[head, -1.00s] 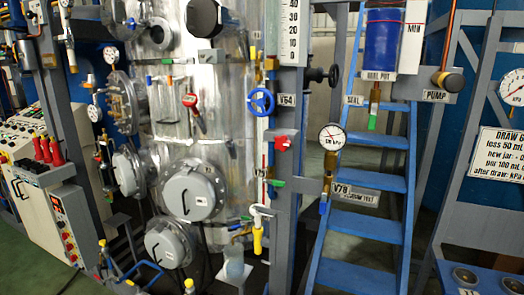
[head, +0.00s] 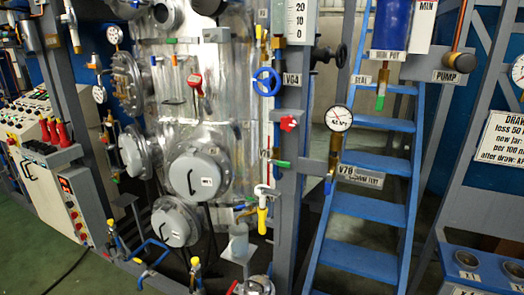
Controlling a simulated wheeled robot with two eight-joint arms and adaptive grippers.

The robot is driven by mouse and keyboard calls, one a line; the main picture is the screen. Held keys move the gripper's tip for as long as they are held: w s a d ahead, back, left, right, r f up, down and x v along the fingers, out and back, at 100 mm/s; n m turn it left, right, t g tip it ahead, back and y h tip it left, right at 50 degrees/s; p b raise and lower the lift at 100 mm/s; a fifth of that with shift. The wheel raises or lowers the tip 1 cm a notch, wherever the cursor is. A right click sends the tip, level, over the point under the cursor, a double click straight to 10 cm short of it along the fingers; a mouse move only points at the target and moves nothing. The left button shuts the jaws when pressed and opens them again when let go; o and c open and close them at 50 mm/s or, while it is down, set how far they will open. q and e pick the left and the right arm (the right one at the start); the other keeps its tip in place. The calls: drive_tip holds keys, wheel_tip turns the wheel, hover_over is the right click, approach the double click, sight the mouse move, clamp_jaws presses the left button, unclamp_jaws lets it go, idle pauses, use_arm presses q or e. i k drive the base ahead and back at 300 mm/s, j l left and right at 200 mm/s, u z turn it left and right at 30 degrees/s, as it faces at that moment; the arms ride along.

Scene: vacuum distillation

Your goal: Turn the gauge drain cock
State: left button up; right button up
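A narrow gauge glass with a red line (head: 265,140) runs up the grey column beside the silver vessel. A cock with a green lever (head: 280,164) sits low on it, its lever lying about level and pointing right. Below, a white elbow fitting (head: 266,190) carries a yellow handle (head: 262,220) that hangs straight down. I cannot tell for certain which of these is the gauge drain cock. Neither of my grippers shows in the head view.
A blue handwheel (head: 267,81) and a red knob (head: 289,123) stick out near the gauge. A round dial (head: 338,118) and blue steps (head: 367,208) stand to the right. Pipework with yellow-topped valves (head: 195,262) crowds the floor in front. A control panel (head: 50,190) is at the left.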

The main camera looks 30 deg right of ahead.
sight(241, 206)
drive_tip(key=i+j+z, duration=0.2)
drive_tip(key=i, duration=0.95)
drive_tip(key=l, duration=0.1)
